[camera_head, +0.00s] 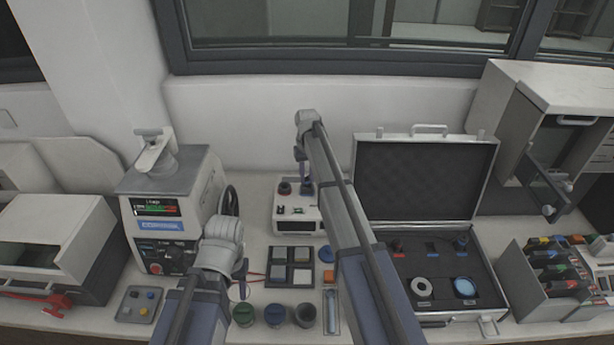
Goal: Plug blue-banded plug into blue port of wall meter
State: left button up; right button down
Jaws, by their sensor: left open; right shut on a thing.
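A small white meter (297,222) with a dark display stands on the bench against the back wall. It has a reddish round port (284,188) and a dark blue round port (307,188) on top. My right gripper (305,181) is shut at the blue port, pointing down from the raised wrist. The plug it holds is too small and covered to make out, and I cannot tell whether it is seated. My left gripper (241,287) is open and low over the front of the bench, near a green-topped jar, left of the meter.
An open case (365,196) with foam and several parts lies right of my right forearm. A press machine (166,205) stands left. Between are a tray of square pads (290,267), jars (275,315) and red leads. A divided rack (553,270) stands far right.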

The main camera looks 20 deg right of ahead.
jog(key=shift+f, duration=0.25)
jog(key=shift+c, duration=0.4)
grip_release()
notch_tip(320, 180, up, 8)
jog(key=p, duration=0.7)
jog(key=shift+f, duration=0.2)
